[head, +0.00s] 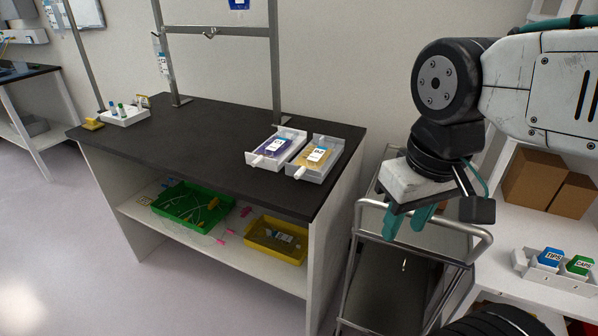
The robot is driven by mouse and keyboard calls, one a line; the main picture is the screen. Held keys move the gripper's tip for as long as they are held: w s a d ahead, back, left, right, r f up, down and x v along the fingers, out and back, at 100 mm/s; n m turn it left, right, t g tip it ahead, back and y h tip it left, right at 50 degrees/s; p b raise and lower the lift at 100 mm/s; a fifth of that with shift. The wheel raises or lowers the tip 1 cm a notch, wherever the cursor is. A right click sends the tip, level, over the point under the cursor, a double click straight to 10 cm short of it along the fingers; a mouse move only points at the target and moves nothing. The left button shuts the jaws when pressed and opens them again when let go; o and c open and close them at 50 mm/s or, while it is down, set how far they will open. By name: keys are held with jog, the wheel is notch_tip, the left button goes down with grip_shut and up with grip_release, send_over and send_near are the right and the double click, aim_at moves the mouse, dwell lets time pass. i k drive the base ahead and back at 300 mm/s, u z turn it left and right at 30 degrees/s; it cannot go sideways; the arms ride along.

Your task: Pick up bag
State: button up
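Two labelled bags lie in white trays near the right end of the black table top. One bag is purple-blue (271,150) and sits in the left tray (292,139). The other bag is yellow-tan (308,165) and sits in the right tray (318,176). I cannot tell which bag the task means. My gripper (408,224) has teal fingers pointing down, with a gap between them and nothing seen in it. It is to the right of the table, over the metal cart, apart from both bags.
The black table (215,137) has a lower shelf with a green bin (165,212) and a yellow bin (262,247). A metal cart (385,290) stands right of the table. A white vial rack (125,117) is at the table's left end. The table's middle is clear.

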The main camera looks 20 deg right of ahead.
aim_at(275, 145)
jog(key=u, duration=0.3)
jog(key=k, duration=0.35)
jog(key=u, duration=1.2)
jog(key=i, duration=1.05)
jog(key=z, duration=1.25)
jog(key=i, duration=0.9)
jog(key=z, duration=1)
